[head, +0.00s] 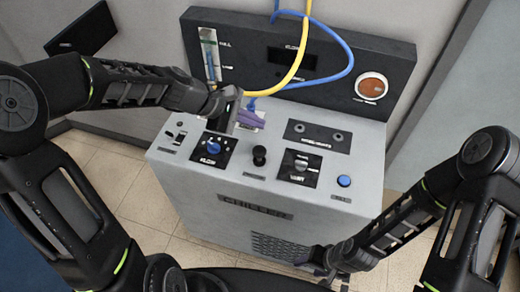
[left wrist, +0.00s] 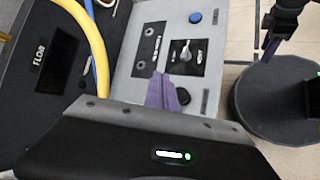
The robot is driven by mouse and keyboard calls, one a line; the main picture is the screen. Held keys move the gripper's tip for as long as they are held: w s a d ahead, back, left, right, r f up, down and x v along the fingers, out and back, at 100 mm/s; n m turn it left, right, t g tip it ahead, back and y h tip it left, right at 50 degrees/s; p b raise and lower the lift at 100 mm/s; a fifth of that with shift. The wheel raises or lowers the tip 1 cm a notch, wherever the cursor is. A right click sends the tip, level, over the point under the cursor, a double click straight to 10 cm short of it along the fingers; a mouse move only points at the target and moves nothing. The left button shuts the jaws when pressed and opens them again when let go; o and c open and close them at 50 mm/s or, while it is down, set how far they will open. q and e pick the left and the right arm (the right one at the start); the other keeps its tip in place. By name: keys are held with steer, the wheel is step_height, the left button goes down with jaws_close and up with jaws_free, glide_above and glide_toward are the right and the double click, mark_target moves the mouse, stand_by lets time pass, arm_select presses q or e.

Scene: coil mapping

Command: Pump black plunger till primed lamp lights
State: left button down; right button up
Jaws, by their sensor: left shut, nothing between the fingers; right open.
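The black plunger (head: 259,155) stands upright on the sloped top of the grey chiller console, between the blue knob and the right-hand selector panel. My left gripper (head: 255,120) has purple fingers, shut and empty, behind and above the plunger in the head view. In the left wrist view the fingers (left wrist: 160,92) partly overlap the plunger's black cap (left wrist: 183,96); contact cannot be told. A dark panel (head: 317,135) holds two dark round fittings; its label is unreadable. I cannot tell which fitting is the primed lamp. My right gripper (head: 320,270) is open, low at the console's front.
A blue knob (head: 213,146), a selector knob (head: 300,164) and a blue button (head: 344,181) share the console top. Yellow (head: 293,62) and blue (head: 347,55) hoses loop behind my left gripper. A round orange gauge (head: 371,87) is on the back panel.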

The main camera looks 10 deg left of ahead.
mark_target(258, 150)
arm_select(q)
steer(key=shift+f+b, duration=3.3)
steer(key=shift+f, duration=0.8)
steer(key=shift+f, duration=0.1)
steer(key=shift+f+b, duration=0.35)
steer(key=shift+b, duration=0.05)
steer(key=shift+f+b, duration=1.4)
steer(key=shift+f, duration=0.15)
steer(key=shift+r, duration=0.1)
steer(key=shift+r+p, duration=1.7)
steer(key=shift+r, duration=0.25)
steer(key=shift+r+p, duration=2.15)
steer(key=shift+r, duration=0.35)
